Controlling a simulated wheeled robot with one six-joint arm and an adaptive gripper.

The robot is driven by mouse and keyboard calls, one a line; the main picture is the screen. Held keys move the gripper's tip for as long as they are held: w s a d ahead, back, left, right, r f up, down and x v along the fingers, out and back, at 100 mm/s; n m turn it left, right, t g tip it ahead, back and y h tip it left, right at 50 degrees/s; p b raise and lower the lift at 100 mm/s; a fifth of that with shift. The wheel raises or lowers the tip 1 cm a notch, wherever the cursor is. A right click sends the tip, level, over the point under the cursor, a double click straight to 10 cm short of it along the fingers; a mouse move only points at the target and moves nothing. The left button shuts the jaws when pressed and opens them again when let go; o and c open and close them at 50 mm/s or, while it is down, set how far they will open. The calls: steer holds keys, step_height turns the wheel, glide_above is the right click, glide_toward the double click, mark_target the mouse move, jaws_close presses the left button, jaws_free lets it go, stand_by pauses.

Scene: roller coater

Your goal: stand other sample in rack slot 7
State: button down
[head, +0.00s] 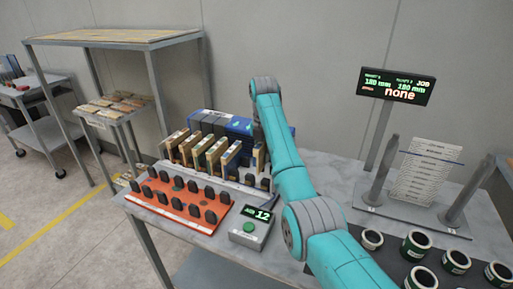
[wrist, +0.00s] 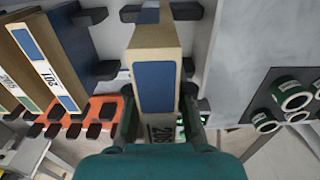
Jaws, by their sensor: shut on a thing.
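My gripper (wrist: 158,118) is shut on a wooden sample block (wrist: 155,45) with a blue face and a printed number, partly hidden, that seems to begin 20. In the wrist view the block lies between black rack posts (wrist: 187,12); I cannot tell whether it rests in a slot. In the head view my arm reaches to the right part of the white rack (head: 249,190), and my gripper is mostly hidden there. Several other samples (head: 202,150) stand upright in the rack to the left.
An orange rack (head: 180,208) with black posts is in front, its slots empty. A button box (head: 250,226) reading 12 stands beside it. Blue bins (head: 238,125) are behind. Several green-and-white rings (head: 416,244) lie on a dark mat at right, below a display (head: 397,86) reading none.

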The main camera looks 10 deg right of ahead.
mark_target(263, 163)
steer(key=shift+f, duration=0.4)
steer(key=shift+f, duration=0.5)
stand_by(0.4)
steer(key=shift+f, duration=0.9)
steer(key=shift+f, duration=0.2)
steer(key=shift+f, duration=1.15)
steer(key=c, duration=0.6)
jaws_free()
